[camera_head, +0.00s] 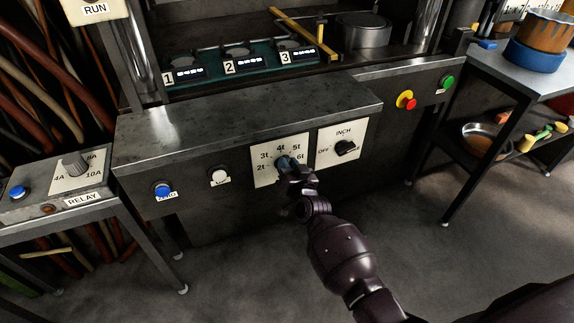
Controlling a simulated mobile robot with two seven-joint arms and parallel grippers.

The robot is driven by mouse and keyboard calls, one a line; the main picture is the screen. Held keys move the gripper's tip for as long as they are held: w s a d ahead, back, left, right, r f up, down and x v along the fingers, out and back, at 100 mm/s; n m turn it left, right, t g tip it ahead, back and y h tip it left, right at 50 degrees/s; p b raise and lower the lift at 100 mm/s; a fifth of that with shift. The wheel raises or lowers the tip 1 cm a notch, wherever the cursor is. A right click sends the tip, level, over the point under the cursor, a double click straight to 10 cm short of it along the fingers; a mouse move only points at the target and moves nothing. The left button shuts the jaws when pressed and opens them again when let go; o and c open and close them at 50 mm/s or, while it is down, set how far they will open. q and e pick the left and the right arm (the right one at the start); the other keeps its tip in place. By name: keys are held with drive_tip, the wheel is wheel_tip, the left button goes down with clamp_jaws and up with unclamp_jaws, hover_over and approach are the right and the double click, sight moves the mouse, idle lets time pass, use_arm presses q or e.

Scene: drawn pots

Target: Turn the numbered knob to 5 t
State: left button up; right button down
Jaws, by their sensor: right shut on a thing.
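The numbered knob (284,162) is on a white dial plate (262,174) on the front of the dark machine. The plate shows 2t, 3t, 4t, 5t and 6t around the knob. My right gripper (288,167) is shut on the knob, its arm reaching up from the lower right. The gripper covers much of the knob, so I cannot tell which mark its pointer faces. The 5t mark (296,148) shows up and to the right of the knob. My left gripper is not in view.
Right of the dial is an INCH/OFF switch (345,148). A white button (219,176) and a blue button (163,190) sit to its left. A red and yellow stop button (406,100) and a green button (447,82) are further right. A relay box (62,184) stands at the left.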

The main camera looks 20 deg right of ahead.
drive_tip(key=shift+d+f+m, duration=0.1)
drive_tip(key=shift+d+m, duration=0.1)
drive_tip(key=shift+m, duration=1)
drive_tip(key=shift+d+f+m, duration=0.1)
drive_tip(key=shift+d+m, duration=0.1)
drive_tip(key=shift+m, duration=1)
drive_tip(key=c, duration=1)
unclamp_jaws()
drive_tip(key=s+p, duration=0.1)
drive_tip(key=s, duration=0.9)
drive_tip(key=shift+s+d, duration=0.2)
drive_tip(key=shift+s, duration=0.2)
